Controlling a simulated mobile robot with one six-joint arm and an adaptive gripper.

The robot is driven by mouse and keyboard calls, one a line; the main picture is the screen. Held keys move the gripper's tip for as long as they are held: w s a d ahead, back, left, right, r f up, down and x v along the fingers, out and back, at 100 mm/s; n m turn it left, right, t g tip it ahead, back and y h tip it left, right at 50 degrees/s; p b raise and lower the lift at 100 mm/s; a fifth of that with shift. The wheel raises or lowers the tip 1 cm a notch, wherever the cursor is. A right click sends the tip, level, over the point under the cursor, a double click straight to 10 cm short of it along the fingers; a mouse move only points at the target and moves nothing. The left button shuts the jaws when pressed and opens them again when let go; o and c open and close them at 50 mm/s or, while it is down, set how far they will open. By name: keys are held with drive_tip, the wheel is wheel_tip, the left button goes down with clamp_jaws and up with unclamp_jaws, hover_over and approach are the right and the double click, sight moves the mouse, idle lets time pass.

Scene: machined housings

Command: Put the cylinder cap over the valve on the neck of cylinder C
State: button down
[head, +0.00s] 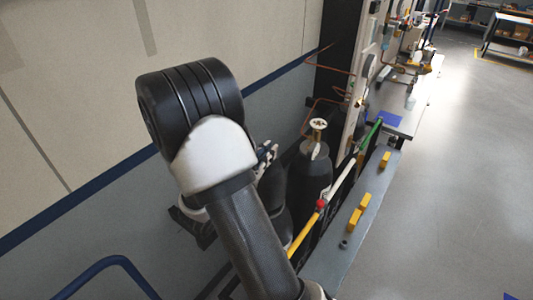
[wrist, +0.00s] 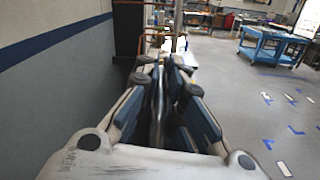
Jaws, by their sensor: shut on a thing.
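A dark gas cylinder (head: 309,185) with a grey shoulder stands upright by the wall in the head view. Its pale, brassy valve (head: 318,125) on the neck is uncovered. I cannot read a letter on it. My gripper (head: 268,153) is mostly hidden behind my arm, left of that valve. In the wrist view my gripper (wrist: 167,75) has its two fingers close together, shut on a narrow greyish thing (wrist: 158,112). This is probably the cylinder cap, but the fingers hide most of it and its shape is unclear.
A grey ledge (head: 345,262) with several yellow blocks (head: 385,160) runs along the right. A rod with a red knob (head: 320,204) lies between it and the cylinder. Copper pipes (head: 330,102) hang behind the valve. A blue tubular rail (head: 110,262) is at lower left. Open floor lies right.

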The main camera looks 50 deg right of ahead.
drive_tip(key=shift+f+b, duration=0.9)
drive_tip(key=shift+f, duration=0.2)
drive_tip(key=c, duration=1.6)
unclamp_jaws()
drive_tip(key=shift+c, duration=0.2)
drive_tip(key=shift+a, duration=0.15)
drive_tip(key=s+a, duration=0.1)
drive_tip(key=a, duration=1)
drive_tip(key=shift+a, duration=0.35)
